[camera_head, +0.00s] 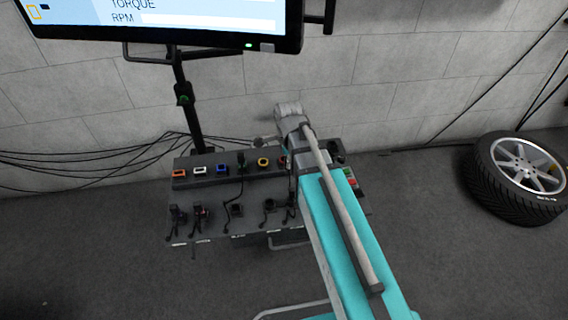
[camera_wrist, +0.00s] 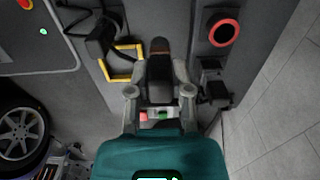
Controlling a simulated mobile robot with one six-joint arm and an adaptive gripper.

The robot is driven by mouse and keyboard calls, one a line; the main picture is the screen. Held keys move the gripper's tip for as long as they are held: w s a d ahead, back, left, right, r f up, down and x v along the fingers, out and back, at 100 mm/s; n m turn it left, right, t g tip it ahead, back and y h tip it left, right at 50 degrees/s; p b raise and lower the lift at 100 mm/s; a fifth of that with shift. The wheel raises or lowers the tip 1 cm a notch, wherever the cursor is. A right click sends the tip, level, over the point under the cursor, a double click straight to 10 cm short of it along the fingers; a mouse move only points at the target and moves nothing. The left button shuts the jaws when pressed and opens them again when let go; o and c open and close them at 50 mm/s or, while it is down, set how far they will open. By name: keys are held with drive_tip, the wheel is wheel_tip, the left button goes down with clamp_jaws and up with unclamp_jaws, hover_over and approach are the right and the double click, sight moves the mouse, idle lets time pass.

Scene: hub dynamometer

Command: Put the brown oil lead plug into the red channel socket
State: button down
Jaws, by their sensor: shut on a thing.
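In the wrist view my gripper (camera_wrist: 160,76) is shut on a dark plug (camera_wrist: 159,67) with a brown end (camera_wrist: 160,45), the brown oil lead plug. The plug points up the picture. The red channel socket (camera_wrist: 223,32) is a round red ring with a dark opening, to the right of the plug and apart from it.
A yellow square frame (camera_wrist: 124,62) is close left of the plug in the wrist view. A dark connector (camera_wrist: 212,90) is on the right. The head view shows the panel's orange (camera_head: 179,173), white (camera_head: 200,170), blue (camera_head: 222,168) and yellow (camera_head: 263,162) sockets, with hanging leads (camera_head: 197,216) below.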

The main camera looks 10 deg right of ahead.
drive_tip(key=shift+w, duration=0.2)
drive_tip(key=w, duration=0.7)
drive_tip(key=shift+w, duration=0.3)
idle(1.1)
idle(0.5)
drive_tip(key=shift+f+b, duration=0.45)
drive_tip(key=shift+b, duration=0.05)
drive_tip(key=shift+f+b, duration=1.45)
idle(0.5)
drive_tip(key=shift+c, duration=2.3)
unclamp_jaws()
